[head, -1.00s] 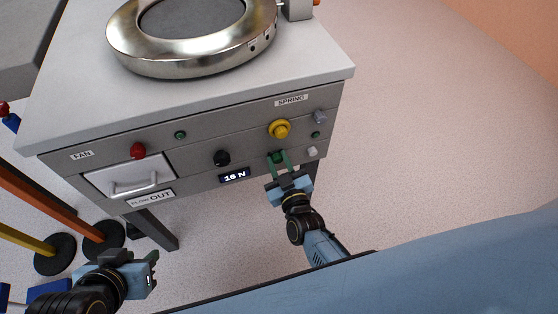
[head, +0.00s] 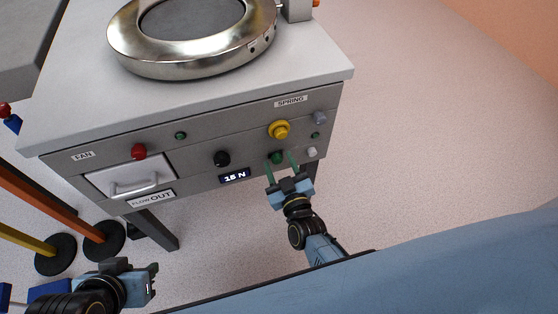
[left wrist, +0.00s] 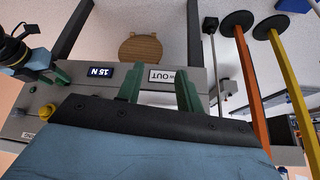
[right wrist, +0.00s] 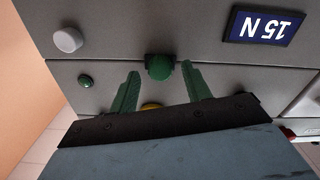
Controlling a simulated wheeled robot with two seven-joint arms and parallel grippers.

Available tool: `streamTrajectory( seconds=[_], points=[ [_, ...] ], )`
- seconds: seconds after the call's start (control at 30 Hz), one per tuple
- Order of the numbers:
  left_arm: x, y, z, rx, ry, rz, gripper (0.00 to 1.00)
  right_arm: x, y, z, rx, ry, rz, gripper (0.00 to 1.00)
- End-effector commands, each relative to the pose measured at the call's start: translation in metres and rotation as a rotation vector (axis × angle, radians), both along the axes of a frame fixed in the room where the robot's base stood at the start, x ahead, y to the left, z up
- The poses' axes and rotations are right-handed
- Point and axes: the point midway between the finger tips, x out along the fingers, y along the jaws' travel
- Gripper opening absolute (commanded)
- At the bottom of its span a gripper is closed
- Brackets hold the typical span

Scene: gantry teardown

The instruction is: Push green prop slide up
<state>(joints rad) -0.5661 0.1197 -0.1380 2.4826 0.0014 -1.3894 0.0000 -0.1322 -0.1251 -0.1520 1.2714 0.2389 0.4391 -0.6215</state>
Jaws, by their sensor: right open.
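The green knob (head: 277,157), which I take for the prop slide, sits low on the right part of the grey front panel. In the right wrist view it is a rounded green knob (right wrist: 160,67) between the fingertips. My right gripper (head: 280,156) is open, with one finger on each side of the knob and a gap showing around it. No label for the knob is readable. My left gripper (head: 152,279) is low at the left, away from the panel. Its fingers (left wrist: 157,85) are apart and empty in the left wrist view.
A yellow knob (head: 279,130) is just above the green one, and a white knob (head: 312,152) is to its right. A steel ring (head: 190,67) sits on top.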

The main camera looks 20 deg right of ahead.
Motion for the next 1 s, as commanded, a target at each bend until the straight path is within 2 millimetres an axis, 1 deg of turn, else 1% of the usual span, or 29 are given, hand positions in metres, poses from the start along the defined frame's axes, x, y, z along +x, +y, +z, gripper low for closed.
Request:
streamTrajectory(
  seconds=[0.13,0.23,0.4,0.53,0.7,1.0],
  points=[
    [-0.026,0.01,-0.006,0.032,0.143,0.015,0.36,-0.021,-0.001,0.001,-0.001,0.004,0.001,0.48],
    [-0.035,0.018,-0.021,0.058,0.228,0.022,0.36,-0.048,-0.001,0.002,-0.001,0.005,0.001,0.48],
    [-0.027,0.023,-0.048,0.072,0.232,0.02,0.36,-0.082,-0.002,0.002,-0.001,0.003,0.001,0.48],
    [-0.025,0.027,-0.063,0.081,0.237,0.02,0.36,-0.104,-0.003,0.002,-0.001,0.001,0.001,0.48],
    [-0.024,0.03,-0.073,0.087,0.241,0.02,0.36,-0.119,-0.004,0.001,0.0,-0.002,0.0,0.48],
    [-0.023,0.031,-0.076,0.087,0.24,0.02,0.36,-0.122,-0.004,0.001,0.0,-0.003,0.0,0.48]
  ],
)
